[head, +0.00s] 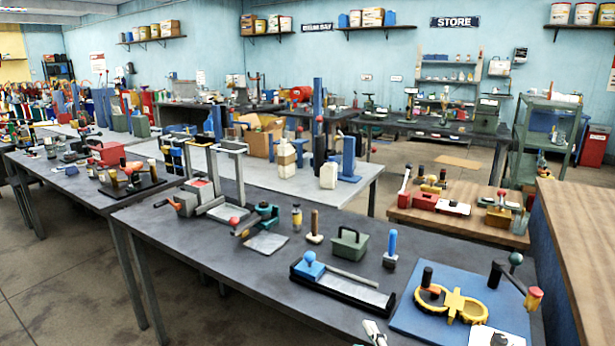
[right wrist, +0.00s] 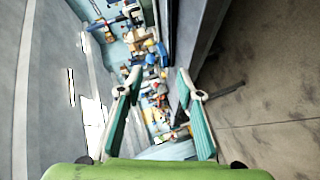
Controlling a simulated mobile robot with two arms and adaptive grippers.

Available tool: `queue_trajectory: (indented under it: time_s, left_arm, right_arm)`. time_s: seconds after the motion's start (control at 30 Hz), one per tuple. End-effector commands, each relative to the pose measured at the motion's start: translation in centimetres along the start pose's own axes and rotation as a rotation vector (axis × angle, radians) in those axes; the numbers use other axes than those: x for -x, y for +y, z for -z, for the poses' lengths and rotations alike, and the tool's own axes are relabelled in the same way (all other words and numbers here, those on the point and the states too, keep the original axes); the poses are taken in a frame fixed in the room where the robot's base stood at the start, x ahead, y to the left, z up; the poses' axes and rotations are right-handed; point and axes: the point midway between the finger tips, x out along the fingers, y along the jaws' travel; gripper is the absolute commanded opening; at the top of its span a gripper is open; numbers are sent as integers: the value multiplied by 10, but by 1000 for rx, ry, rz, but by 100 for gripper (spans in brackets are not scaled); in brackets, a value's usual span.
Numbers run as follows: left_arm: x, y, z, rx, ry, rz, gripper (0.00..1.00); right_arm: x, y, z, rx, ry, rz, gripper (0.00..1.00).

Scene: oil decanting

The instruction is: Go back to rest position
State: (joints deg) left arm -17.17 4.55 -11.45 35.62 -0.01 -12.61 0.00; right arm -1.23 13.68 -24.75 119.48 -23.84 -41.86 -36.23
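My right gripper (right wrist: 158,86) shows in the right wrist view with its two teal-padded fingers spread apart. Nothing is between them at close range; several small items and a wall show far beyond the gap. The green gripper body (right wrist: 155,171) fills the bottom of that view. Neither gripper can be made out for sure in the head view. A small pale and dark piece (head: 374,333) shows at the bottom edge there; I cannot tell what it is. Two white jugs (head: 328,176) (head: 286,160) stand upright on the pale table.
A wooden counter (head: 585,235) stands at right. Bare floor (head: 50,265) shows at left.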

Motion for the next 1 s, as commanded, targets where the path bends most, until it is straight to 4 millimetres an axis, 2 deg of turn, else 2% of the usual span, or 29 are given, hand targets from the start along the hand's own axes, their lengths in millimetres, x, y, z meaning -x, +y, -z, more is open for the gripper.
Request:
queue_trajectory:
  time_s: [0.03, 0.1, 0.2, 0.3, 0.5, 0.73, 0.77, 1.0]
  left_arm:
    - [0, 0, 0, 0, 0, 0, 42]
    - [0, 0, 0, 0, 0, 0, 42]
    - [0, 0, 0, 0, 0, 0, 42]
    - [0, 0, 0, 0, 0, 0, 42]
    - [0, 0, 0, 0, 0, 0, 42]
    - [0, 0, 0, -1, -1, 0, 42]
    - [0, 0, 0, -1, -1, 0, 42]
    - [0, 0, -2, -1, -3, 0, 42]
  right_arm:
    - [19, -28, -24, -143, -82, 89, 34]
    - [48, -62, -54, -327, -198, 201, 34]
    - [92, -105, -82, -542, -354, 330, 34]
    - [132, -135, -99, -695, -482, 423, 34]
    - [199, -174, -116, -895, -684, 549, 34]
    - [267, -201, -122, -1053, -885, 652, 34]
    - [268, -206, -123, -1062, -899, 659, 34]
    - [241, -257, -140, -1048, -908, 673, 34]
